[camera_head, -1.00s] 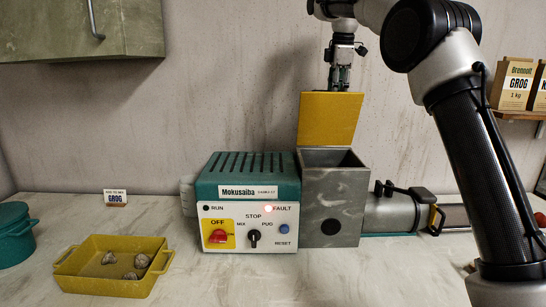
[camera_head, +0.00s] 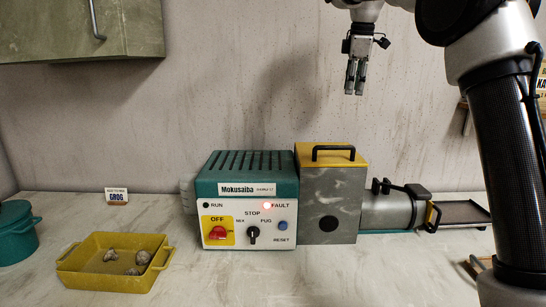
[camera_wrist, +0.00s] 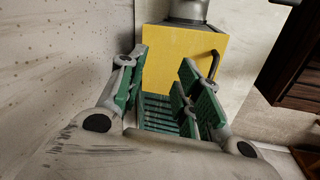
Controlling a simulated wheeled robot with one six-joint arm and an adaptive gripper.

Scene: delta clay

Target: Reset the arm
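My gripper (camera_head: 354,92) hangs fingers-down in the air above and behind the pug mill, near the wall. In the wrist view its green-padded fingers (camera_wrist: 164,68) stand apart with nothing between them. My arm rises from the right side of the head view. The yellow lid (camera_head: 350,153) lies flat on the grey hopper (camera_head: 334,195), with its black handle on top. It also shows in the wrist view (camera_wrist: 182,62), apart from the fingers. The green machine housing (camera_head: 230,174) stands beside the hopper; its red FAULT light (camera_head: 267,204) is lit.
A yellow tray (camera_head: 92,282) with a few grey lumps sits at the front left, near a teal pot (camera_head: 15,232). A grog card (camera_head: 116,197) stands behind. A cabinet (camera_head: 80,30) hangs upper left. The barrel (camera_head: 388,211) extends right. Air around my gripper is clear.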

